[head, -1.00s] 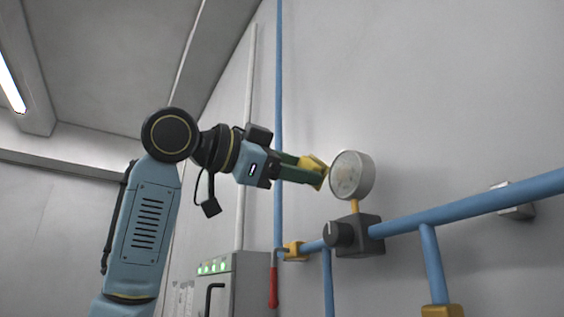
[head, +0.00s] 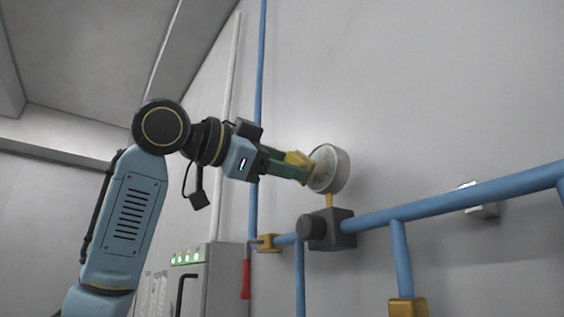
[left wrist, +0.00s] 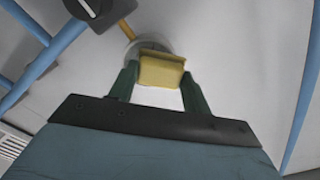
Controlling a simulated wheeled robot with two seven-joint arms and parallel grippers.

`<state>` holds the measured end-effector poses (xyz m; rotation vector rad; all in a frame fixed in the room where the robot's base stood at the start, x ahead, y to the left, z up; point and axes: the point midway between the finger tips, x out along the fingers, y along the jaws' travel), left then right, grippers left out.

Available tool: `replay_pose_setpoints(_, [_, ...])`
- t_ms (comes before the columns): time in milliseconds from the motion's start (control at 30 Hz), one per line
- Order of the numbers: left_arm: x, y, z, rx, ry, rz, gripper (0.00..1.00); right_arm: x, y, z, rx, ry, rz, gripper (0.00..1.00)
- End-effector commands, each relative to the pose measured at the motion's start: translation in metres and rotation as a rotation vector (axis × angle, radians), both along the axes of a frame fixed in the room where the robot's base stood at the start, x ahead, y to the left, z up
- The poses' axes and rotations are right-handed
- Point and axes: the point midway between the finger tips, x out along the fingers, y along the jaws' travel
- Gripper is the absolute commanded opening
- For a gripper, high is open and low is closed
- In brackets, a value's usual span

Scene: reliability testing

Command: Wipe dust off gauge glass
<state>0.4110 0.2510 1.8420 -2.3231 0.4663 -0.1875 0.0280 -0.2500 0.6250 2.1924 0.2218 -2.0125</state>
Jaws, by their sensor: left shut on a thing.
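The round gauge (head: 329,169) stands on a short yellow stem above the blue pipe, its glass facing left toward my arm. My left gripper (head: 299,168) is shut on a yellow pad (head: 297,159) and is right at the gauge glass. In the left wrist view the yellow pad (left wrist: 160,71) sits between the green fingers of my left gripper (left wrist: 160,82). It covers most of the gauge (left wrist: 138,49) behind it. I cannot tell for certain whether the pad touches the glass. My right gripper is not in view.
A dark valve block with a knob (head: 327,229) sits below the gauge on the blue pipe (head: 455,200). A red-handled lever (head: 246,278) hangs left of it, beside a grey cabinet (head: 217,280) with green lights. The wall above the gauge is bare.

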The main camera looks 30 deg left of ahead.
Motion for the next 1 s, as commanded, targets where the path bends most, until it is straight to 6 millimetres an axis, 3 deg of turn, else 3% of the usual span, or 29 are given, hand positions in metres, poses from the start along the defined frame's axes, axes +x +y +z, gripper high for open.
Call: replay_pose_setpoints(1000, [0.018, -0.008, 0.0, 0.0, 0.0, 0.0, 0.3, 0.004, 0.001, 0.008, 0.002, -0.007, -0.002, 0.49])
